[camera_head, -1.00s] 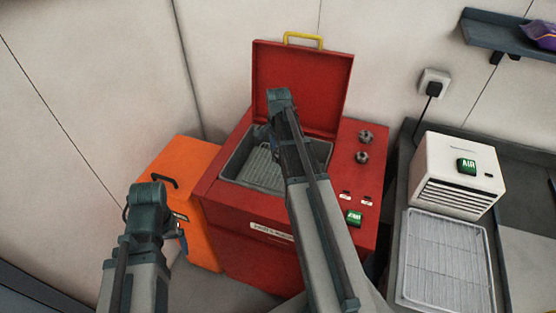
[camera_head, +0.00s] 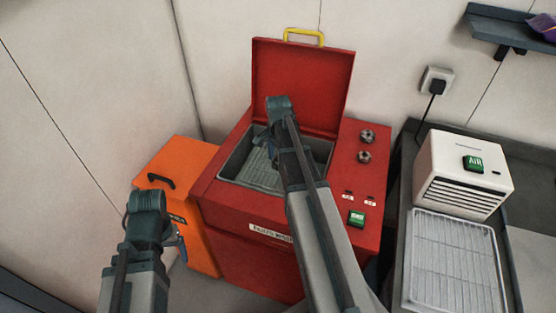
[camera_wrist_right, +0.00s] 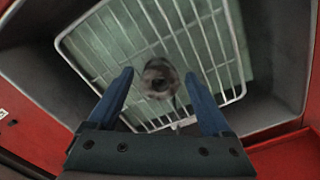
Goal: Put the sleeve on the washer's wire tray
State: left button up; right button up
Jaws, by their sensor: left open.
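The red washer (camera_head: 240,205) stands with its lid up. Its wire tray (camera_wrist_right: 105,45) lies in the basin, seen from above in the right wrist view. The sleeve (camera_wrist_right: 160,80), a small dark grey ring-like piece with a hole, is on or just above the tray. My right gripper (camera_wrist_right: 160,82) is open, its blue fingers on either side of the sleeve with gaps showing. In the head view my right arm covers part of the basin and the sleeve cannot be made out. My left gripper (camera_head: 182,245) is open, low in front of the orange box.
The orange box (camera_head: 195,160) stands left of the washer. On the right bench are a white air unit (camera_head: 460,190) and a white wire rack (camera_head: 455,265). The raised lid (camera_head: 300,80) stands behind the basin. A shelf (camera_head: 500,30) hangs at upper right.

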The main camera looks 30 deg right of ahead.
jog(key=shift+r, duration=0.15)
notch_tip(320, 180, up, 12)
jog(key=p, duration=1.2)
notch_tip(320, 180, down, 12)
jog(key=b, duration=1.1)
jog(key=shift+b, duration=0.4)
notch_tip(320, 180, up, 13)
jog(key=p, duration=1.3)
notch_tip(320, 180, down, 14)
jog(key=b, duration=1.3)
jog(key=shift+r, duration=0.25)
notch_tip(320, 180, up, 5)
jog(key=p, duration=0.4)
jog(key=shift+f, duration=0.1)
jog(key=s+a, duration=0.3)
jog(key=s, duration=0.1)
jog(key=s+a, duration=0.3)
jog(key=a, duration=0.1)
jog(key=s+a+p, duration=0.1)
jog(key=s+a, duration=0.3)
jog(key=shift+s+r, duration=0.35)
